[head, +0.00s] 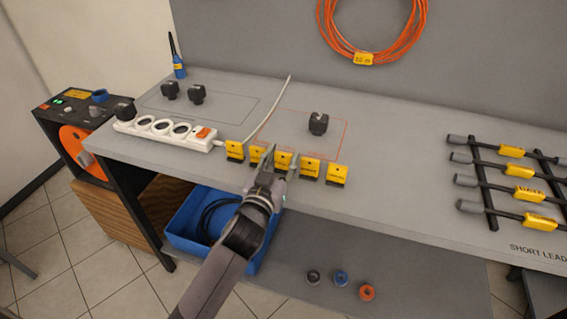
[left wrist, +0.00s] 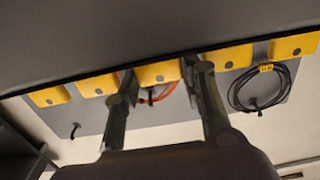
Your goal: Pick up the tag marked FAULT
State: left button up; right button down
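Several yellow tags on black holders stand in a row along the front edge of the grey bench (head: 400,195). Their print is too small to read, so I cannot tell which is marked FAULT. My left gripper (head: 281,157) is open at the middle tag (head: 283,158), one finger on each side. In the left wrist view this middle tag (left wrist: 158,73) shows between the two spread fingers (left wrist: 162,78), with no clear grip on it. Neighbouring tags (head: 309,167) and (head: 257,153) stand close on both sides. My right gripper is not in view.
A white power strip (head: 165,128) with a black plug lies left of the tags. A black plug (head: 318,123) stands behind them. A rack of short leads (head: 510,170) lies at right. A blue bin (head: 185,238) sits below. Orange cable (head: 328,40) hangs on the back panel.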

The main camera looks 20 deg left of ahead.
pick_arm(q)
jog(key=c, duration=0.4)
